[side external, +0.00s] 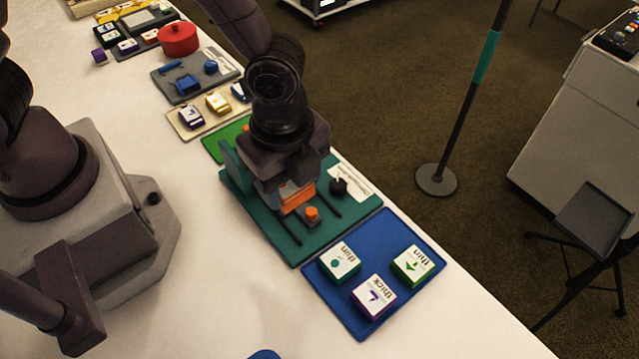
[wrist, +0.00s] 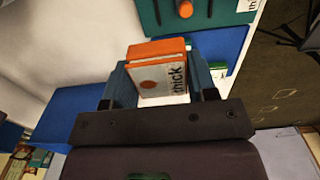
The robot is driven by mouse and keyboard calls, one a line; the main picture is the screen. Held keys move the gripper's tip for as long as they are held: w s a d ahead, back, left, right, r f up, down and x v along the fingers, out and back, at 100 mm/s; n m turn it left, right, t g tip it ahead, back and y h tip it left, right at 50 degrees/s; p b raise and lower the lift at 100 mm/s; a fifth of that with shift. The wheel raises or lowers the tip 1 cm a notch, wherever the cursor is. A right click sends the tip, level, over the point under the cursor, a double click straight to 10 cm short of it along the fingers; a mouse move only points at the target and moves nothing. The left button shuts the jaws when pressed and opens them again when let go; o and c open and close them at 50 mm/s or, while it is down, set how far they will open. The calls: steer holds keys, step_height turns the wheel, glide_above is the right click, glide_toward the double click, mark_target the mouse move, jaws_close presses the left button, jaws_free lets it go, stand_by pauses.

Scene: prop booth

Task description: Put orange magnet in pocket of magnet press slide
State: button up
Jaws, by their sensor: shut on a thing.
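The orange magnet (wrist: 160,78) is a block with orange edges and a white face marked "thick". My gripper (wrist: 160,90) is shut on it, one finger at each side. In the side external view my gripper (side external: 285,192) is low over the teal magnet press board (side external: 263,222), with the orange magnet (side external: 297,197) showing below it. The slide's pocket is hidden, and I cannot tell whether the magnet touches the press.
A blue mat (side external: 332,293) holds teal, purple and green marked blocks nearest the camera. Past the green mat (side external: 216,147) lie more trays and a red round pot (side external: 178,39).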

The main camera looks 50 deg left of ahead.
steer(key=w+a+f, duration=0.1)
steer(key=a, duration=0.1)
steer(key=w+a+f, duration=0.1)
steer(key=a, duration=0.2)
steer(key=w+a+f, duration=0.1)
steer(key=a+f, duration=0.1)
steer(key=shift+w+a, duration=0.15)
steer(key=shift+w, duration=0.2)
steer(key=shift+f, duration=3.3)
steer(key=o, duration=1)
step_height(320, 180, up, 13)
